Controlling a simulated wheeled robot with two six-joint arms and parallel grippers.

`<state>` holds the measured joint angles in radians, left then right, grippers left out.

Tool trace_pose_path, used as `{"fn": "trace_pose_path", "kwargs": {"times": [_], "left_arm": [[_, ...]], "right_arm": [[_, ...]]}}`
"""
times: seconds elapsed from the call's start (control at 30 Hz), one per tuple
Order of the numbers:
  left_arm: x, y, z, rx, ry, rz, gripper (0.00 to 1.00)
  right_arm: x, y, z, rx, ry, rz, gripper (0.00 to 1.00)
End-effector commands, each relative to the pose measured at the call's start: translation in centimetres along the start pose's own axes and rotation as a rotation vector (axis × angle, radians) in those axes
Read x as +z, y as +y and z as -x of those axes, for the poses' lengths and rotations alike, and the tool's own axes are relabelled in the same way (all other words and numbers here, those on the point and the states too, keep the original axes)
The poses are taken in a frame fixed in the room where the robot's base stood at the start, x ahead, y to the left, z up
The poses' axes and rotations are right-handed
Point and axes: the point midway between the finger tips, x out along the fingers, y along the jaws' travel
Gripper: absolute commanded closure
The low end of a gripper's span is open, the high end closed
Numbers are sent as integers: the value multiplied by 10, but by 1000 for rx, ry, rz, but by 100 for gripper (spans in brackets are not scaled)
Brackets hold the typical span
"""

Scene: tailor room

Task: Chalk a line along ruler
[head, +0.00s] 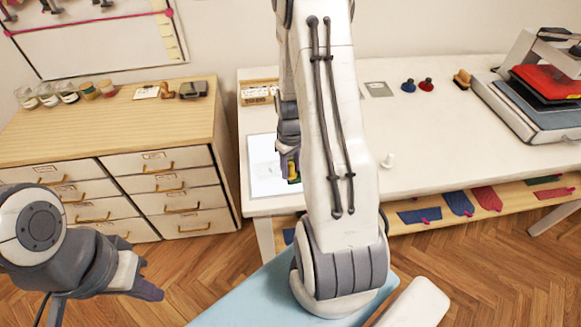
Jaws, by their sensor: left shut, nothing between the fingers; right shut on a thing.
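My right gripper (289,165) hangs over the left end of the white table, partly hidden behind my own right arm. It is shut on a small yellow and green thing (293,172), and I cannot tell if this is the chalk. A pale sheet or panel (262,182) lies on the table below and beside it. No ruler or chalk line can be made out; my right arm covers part of that area. My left gripper (152,280) is at the lower left, shut and empty, in front of the drawers and away from the table.
The white table (440,135) holds a white cone-shaped piece (387,161), blue (408,86) and red (426,85) small items, and a press (540,90) at right. A wooden drawer cabinet (110,125) stands left. A light blue padded surface (250,290) is in front.

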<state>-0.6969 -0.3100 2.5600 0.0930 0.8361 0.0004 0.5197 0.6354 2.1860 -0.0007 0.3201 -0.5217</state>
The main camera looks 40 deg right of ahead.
Motion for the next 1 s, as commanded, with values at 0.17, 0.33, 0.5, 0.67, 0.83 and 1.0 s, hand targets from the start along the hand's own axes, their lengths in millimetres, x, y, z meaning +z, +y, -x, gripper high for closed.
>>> {"fn": "trace_pose_path", "kwargs": {"times": [0.17, 0.33, 0.5, 0.67, 0.83, 1.0], "left_arm": [[0, 0, 0, 0, 0, 0, 100], [0, 0, 1, 0, 0, 0, 100], [0, 0, 2, 0, 0, 0, 100], [0, 0, 2, 0, 0, 0, 100], [0, 0, 2, 0, 0, 0, 100], [0, 0, 2, 0, 0, 0, 100]], "right_arm": [[0, 1, 0, 0, 0, 0, 100], [3, 6, 0, 0, 0, -2, 100], [6, 13, 0, 0, 0, -2, 100], [7, 14, 0, 0, 0, 0, 100], [7, 14, 0, 0, 0, 0, 100], [9, 18, 0, 0, 0, -1, 100]]}}
